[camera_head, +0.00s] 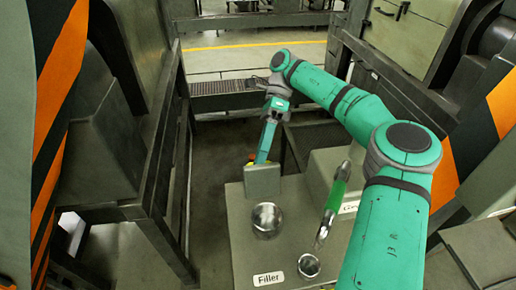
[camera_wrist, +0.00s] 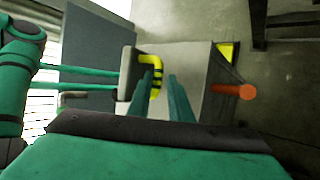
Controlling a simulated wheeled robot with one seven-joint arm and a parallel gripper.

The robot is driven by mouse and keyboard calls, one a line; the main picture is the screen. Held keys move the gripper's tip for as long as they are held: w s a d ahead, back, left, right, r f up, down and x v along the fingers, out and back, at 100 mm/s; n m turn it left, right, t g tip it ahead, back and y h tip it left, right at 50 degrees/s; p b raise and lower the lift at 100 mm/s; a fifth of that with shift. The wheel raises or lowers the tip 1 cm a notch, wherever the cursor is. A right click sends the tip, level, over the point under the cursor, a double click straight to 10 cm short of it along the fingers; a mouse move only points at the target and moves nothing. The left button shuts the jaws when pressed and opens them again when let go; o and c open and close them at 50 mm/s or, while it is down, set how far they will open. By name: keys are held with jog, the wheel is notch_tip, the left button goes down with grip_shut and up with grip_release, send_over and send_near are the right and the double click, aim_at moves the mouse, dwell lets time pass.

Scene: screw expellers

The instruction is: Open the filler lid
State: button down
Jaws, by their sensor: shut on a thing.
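The filler lid (camera_head: 262,181) is a square grey-green plate, standing raised behind the round metallic filler opening (camera_head: 267,220) in the head view. The "Filler" label (camera_head: 269,279) is on the front of the grey housing. My gripper (camera_head: 263,157) is at the lid's top edge, reaching down from behind. In the wrist view my gripper (camera_wrist: 163,90) has its teal fingers at a yellow-and-black handle (camera_wrist: 153,68), shut on it. The handle joins a grey block, which looks like the lid (camera_wrist: 129,75) seen edge-on. The exact finger contact is partly hidden.
A lever with a green grip (camera_head: 337,190) and a small metal cup (camera_head: 309,265) stand right of the opening. An orange cylinder (camera_wrist: 247,92) juts out beside the housing. Dark machine frames (camera_head: 155,180) flank both sides. Open floor (camera_head: 215,165) lies left of the housing.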

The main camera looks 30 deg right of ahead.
jog(key=shift+w+d+f, duration=0.15)
jog(key=shift+w+f, duration=0.05)
jog(key=shift+f, duration=0.5)
jog(key=c, duration=1.8)
grip_release()
jog(key=shift+w, duration=0.2)
jog(key=shift+r, duration=0.1)
jog(key=shift+s+r, duration=0.1)
jog(key=shift+s, duration=0.05)
